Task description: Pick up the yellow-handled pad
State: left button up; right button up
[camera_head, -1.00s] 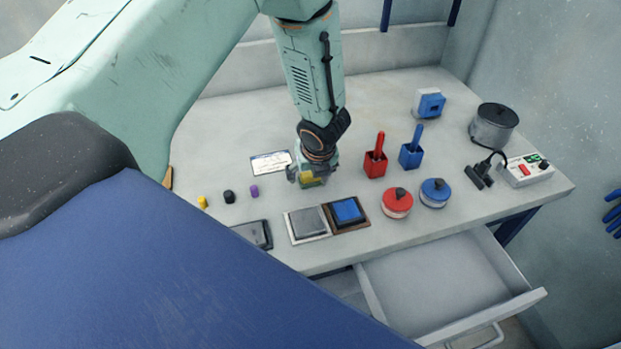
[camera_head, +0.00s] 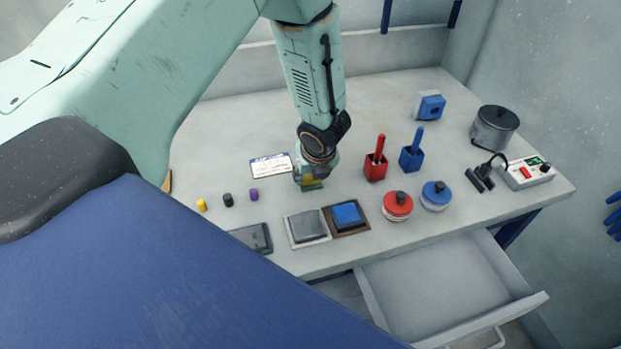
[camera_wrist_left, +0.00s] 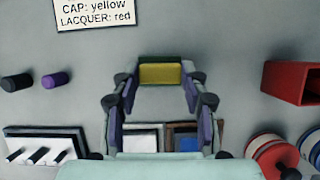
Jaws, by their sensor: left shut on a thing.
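The yellow-handled pad (camera_wrist_left: 160,74) is between the fingertips of my left gripper (camera_wrist_left: 161,80) in the left wrist view. Its yellow face shows, with a dark green strip along its far edge. In the head view my left gripper (camera_head: 310,180) points down at the bench top, shut on the pad, and a bit of yellow (camera_head: 314,184) shows at its tips. The fingers hide much of the pad there. I cannot tell whether the pad touches the bench. My right gripper is not in view.
A label card (camera_head: 271,165) lies behind left; the wrist view reads "CAP: yellow, LACQUER: red". Grey (camera_head: 306,226) and blue (camera_head: 347,213) square pads lie in front. Red (camera_head: 375,166) and blue (camera_head: 411,157) holders stand right. An open drawer (camera_head: 440,285) juts out in front.

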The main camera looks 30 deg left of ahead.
aim_at(311, 179)
pick_arm(q)
notch_tip(311, 179, up, 10)
jog(key=p, duration=0.3)
jog(key=shift+f, duration=0.1)
jog(key=o, duration=0.4)
jog(key=shift+d, duration=0.1)
jog(key=c, duration=0.4)
